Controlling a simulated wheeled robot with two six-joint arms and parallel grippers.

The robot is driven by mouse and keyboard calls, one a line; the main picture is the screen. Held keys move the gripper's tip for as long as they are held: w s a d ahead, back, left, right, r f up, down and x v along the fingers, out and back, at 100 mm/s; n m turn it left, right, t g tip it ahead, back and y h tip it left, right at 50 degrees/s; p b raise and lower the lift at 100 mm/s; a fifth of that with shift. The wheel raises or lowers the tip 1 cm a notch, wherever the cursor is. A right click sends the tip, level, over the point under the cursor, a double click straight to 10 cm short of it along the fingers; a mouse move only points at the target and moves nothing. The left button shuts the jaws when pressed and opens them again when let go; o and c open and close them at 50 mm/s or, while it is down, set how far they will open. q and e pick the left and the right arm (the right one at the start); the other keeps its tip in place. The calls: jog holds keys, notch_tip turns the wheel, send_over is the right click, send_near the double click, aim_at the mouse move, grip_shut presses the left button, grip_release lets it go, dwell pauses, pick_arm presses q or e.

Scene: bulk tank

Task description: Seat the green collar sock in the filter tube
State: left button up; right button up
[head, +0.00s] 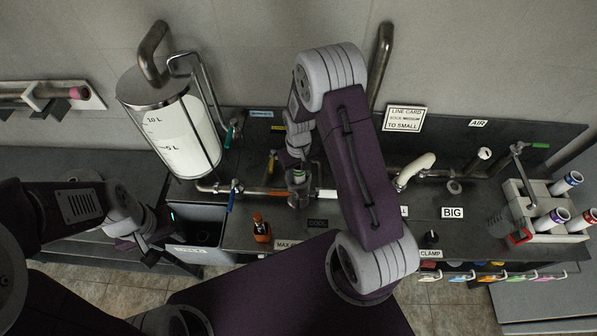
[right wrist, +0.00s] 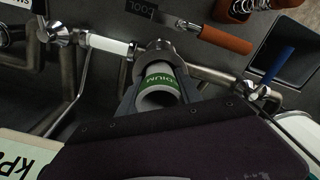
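The green collar sock (right wrist: 158,77) is a white cylinder with a green lettered band. In the right wrist view it stands at the round metal mouth of the filter tube (right wrist: 155,49), its far end at or inside the ring; how deep it sits is hidden. My right gripper (right wrist: 160,95) has a finger against each side of the sock and looks shut on it. In the head view my right gripper (head: 298,180) points down over the pipework, with a bit of green between its fingers. My left gripper (head: 151,254) hangs at the left by a dark basin; its finger gap is unclear.
A rack (head: 530,205) at the far right holds several white tubes with blue and red collars. A clear tank (head: 178,135) stands at the back left. Valve handles and pipes surround the filter tube.

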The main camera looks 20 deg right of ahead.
jog(key=shift+o, duration=1.2)
jog(key=shift+r, duration=0.25)
notch_tip(320, 180, up, 9)
jog(key=b, duration=0.1)
jog(key=shift+f, duration=0.2)
